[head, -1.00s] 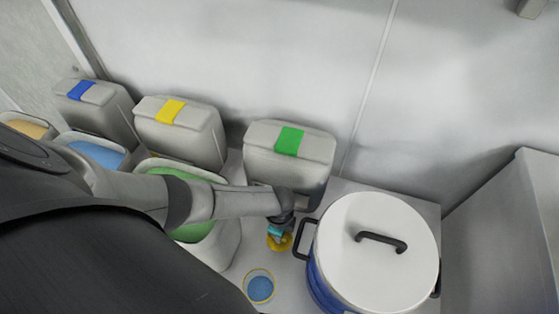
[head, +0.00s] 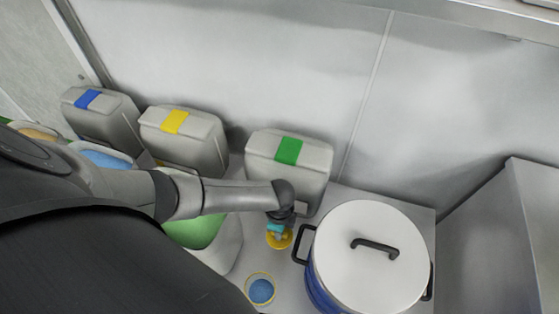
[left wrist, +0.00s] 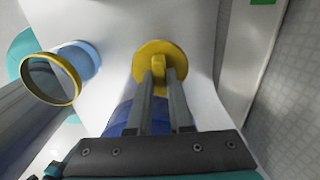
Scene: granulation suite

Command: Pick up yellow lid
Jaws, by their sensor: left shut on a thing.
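The yellow lid (left wrist: 172,58) is a round disc with a raised tab in the middle. In the left wrist view my left gripper (left wrist: 159,80) is shut on that tab, one finger on each side. In the head view the lid (head: 282,241) shows under my left gripper (head: 278,230), beside the big pot, partly covered by the gripper. I cannot tell whether the lid touches the table. A small open cup with a yellow rim and blue inside (head: 261,290) stands nearer to me; its yellow rim also shows in the left wrist view (left wrist: 74,88). My right gripper is not in view.
A large blue pot with a white lid (head: 340,246) and black handles stands right of my left gripper. Grey containers with green (head: 314,165), yellow (head: 208,143) and blue (head: 120,119) labels line the wall. An open green-filled bin (head: 225,248) is left of my gripper.

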